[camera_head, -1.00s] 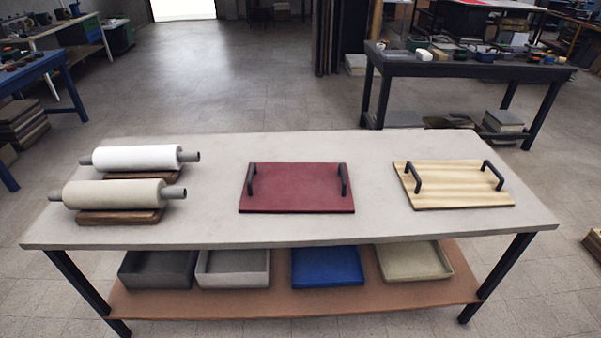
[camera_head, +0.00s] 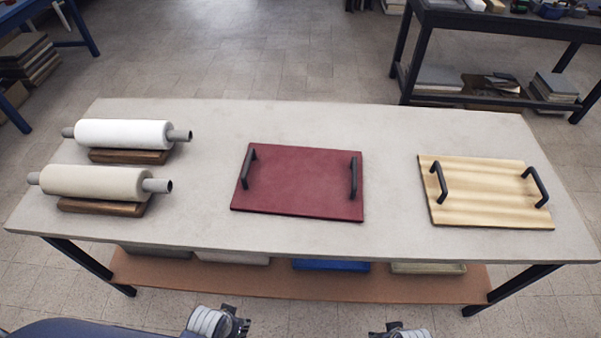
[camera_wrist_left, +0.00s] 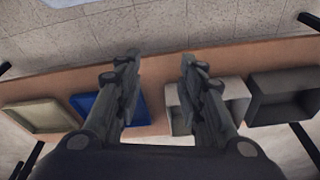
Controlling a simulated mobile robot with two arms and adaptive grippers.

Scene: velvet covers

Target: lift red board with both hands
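The red board (camera_head: 300,183) lies flat on the pale table, near its middle. It has two black upright handles, a left one (camera_head: 248,166) and a right one (camera_head: 354,177). My left gripper (camera_head: 238,318) shows at the bottom edge of the head view, in front of the table and apart from the board. In the left wrist view my left gripper (camera_wrist_left: 158,62) has its two fingers spread with nothing between them. Part of my right arm's end (camera_head: 398,330) shows at the bottom edge of the head view; its fingers cannot be made out.
The pale table (camera_head: 390,130) also holds a wooden board (camera_head: 485,200) with black handles at right. A white roll (camera_head: 125,133) and a beige roll (camera_head: 95,182) sit on wooden stands at left. The lower shelf (camera_head: 225,280) carries several trays, including a blue tray (camera_wrist_left: 95,103).

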